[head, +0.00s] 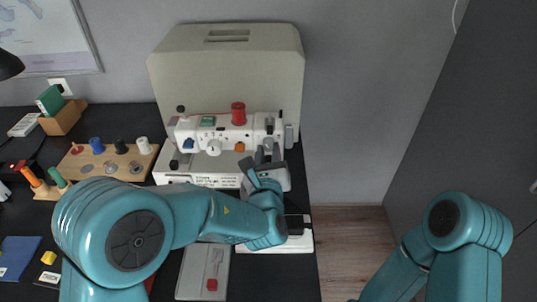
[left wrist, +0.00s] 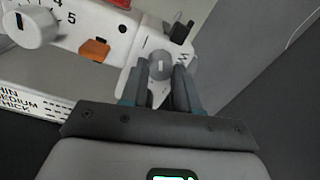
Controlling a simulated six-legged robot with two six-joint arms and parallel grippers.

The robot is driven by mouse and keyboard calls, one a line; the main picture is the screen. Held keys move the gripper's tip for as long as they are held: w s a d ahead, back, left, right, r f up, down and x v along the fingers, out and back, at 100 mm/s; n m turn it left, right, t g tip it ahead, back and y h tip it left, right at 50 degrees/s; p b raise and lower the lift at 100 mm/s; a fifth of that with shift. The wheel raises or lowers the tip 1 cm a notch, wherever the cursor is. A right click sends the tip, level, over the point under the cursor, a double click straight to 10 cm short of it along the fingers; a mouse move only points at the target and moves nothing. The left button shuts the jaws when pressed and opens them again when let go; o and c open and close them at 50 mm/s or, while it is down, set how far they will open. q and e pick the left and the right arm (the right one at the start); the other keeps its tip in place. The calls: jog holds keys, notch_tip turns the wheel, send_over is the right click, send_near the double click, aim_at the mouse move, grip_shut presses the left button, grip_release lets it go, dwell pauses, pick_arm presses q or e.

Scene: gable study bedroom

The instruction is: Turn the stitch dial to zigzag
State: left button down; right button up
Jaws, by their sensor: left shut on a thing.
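A white sewing machine (head: 225,132) stands on the dark desk, with a red thread spool on top. A white numbered dial (head: 214,147) is on its front; in the left wrist view this dial (left wrist: 35,27) shows the figures 4 and 5. My left gripper (head: 263,160) is at the machine's right end. In the left wrist view my left gripper (left wrist: 170,80) is shut on a round grey knob (left wrist: 160,63) with a pale pointer line, roughly upright in that view. Any stitch symbols around it cannot be read. My right gripper is out of view.
A beige machine cover (head: 226,65) stands behind the machine. A wooden spool rack (head: 113,167) is to its left, with a seam-tool tray (head: 188,280) in front. An orange button (left wrist: 95,49) sits between the dial and the knob. Floor is free at right.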

pick_arm(q)
jog(key=shift+f+m+b, duration=0.15)
jog(key=shift+m+b, duration=0.55)
jog(key=shift+m, duration=0.4)
jog(key=m+b, duration=0.1)
jog(key=m, duration=0.1)
jog(key=shift+m, duration=0.3)
jog(key=m, duration=0.3)
jog(key=shift+r, duration=0.2)
jog(key=shift+a+m, duration=0.1)
jog(key=shift+m, duration=1.4)
jog(key=c, duration=0.8)
grip_release()
